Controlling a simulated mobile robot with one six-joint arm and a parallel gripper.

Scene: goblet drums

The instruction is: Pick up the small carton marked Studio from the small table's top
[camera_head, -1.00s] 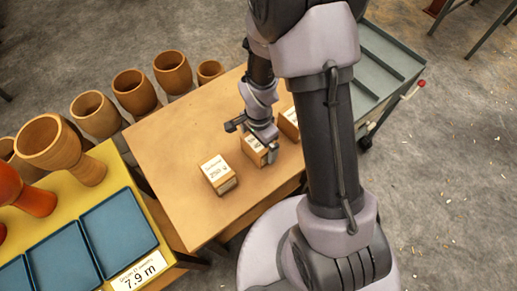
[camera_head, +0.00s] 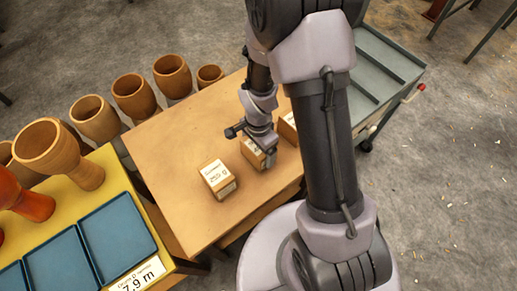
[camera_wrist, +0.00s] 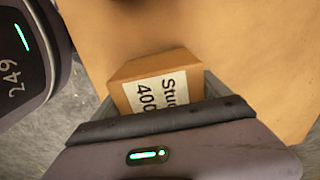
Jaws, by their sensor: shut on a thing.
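The small carton marked Studio (camera_wrist: 165,85) is a brown box with a white label reading "Stu…" and "400" in the wrist view. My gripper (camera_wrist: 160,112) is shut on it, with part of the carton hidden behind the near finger. In the head view the carton (camera_head: 252,152) is the middle of three on the small table's top (camera_head: 175,140), with my gripper (camera_head: 268,156) at its right side. I cannot tell whether the carton touches the table.
A carton marked 250 g (camera_head: 218,179) stands to the left, and another carton (camera_head: 288,127) stands close on the right, partly hidden by my arm. Wooden goblet drums (camera_head: 134,97) line the far left. A yellow table with blue trays (camera_head: 118,232) adjoins at lower left.

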